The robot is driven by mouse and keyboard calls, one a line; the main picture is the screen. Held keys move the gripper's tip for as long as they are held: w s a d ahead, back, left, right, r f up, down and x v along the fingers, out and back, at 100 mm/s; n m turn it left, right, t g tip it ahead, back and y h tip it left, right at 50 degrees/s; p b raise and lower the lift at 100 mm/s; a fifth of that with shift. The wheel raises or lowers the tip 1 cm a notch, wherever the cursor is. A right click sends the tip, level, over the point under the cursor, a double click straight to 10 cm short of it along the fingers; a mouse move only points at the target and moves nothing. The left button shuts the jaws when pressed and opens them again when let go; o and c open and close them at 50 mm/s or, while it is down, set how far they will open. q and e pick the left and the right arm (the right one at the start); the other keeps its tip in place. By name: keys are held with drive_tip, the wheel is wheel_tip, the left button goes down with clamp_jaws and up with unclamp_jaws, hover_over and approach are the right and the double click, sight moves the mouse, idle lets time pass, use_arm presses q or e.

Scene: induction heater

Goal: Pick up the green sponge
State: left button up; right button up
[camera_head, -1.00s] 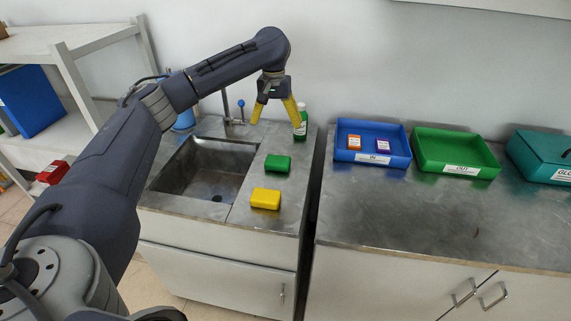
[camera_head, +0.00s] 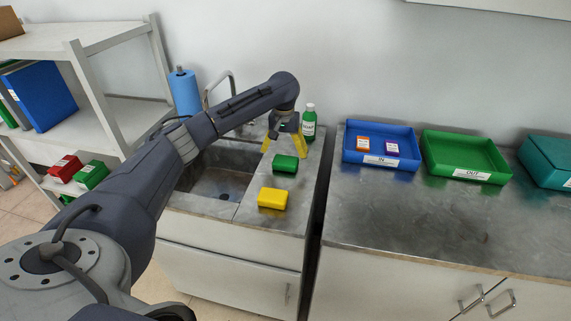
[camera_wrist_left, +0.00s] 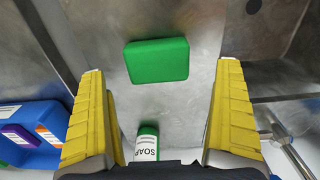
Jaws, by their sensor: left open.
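The green sponge (camera_head: 285,164) lies on the metal counter to the right of the sink, behind the yellow sponge (camera_head: 272,198). In the left wrist view the green sponge (camera_wrist_left: 157,60) lies flat, ahead of the fingertips and roughly centred between them. My left gripper (camera_head: 283,153) is open and empty, with its yellow fingers pointing down close above the green sponge. It also shows in the left wrist view (camera_wrist_left: 160,75), its fingers wide apart on either side. My right gripper is not in view.
A green soap bottle (camera_head: 309,122) stands just behind the left gripper. The sink (camera_head: 215,180) is open to the left. A blue tray (camera_head: 381,146) and a green tray (camera_head: 465,156) stand on the right counter, past a gap.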

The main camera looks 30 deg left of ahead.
sight(285, 160)
use_arm(q)
drive_tip(key=shift+w+d+f, duration=0.1)
drive_tip(key=shift+f, duration=1.35)
drive_tip(key=shift+w+d+f, duration=0.1)
drive_tip(key=shift+f, duration=1.3)
drive_tip(key=shift+c, duration=0.4)
drive_tip(key=c, duration=0.8)
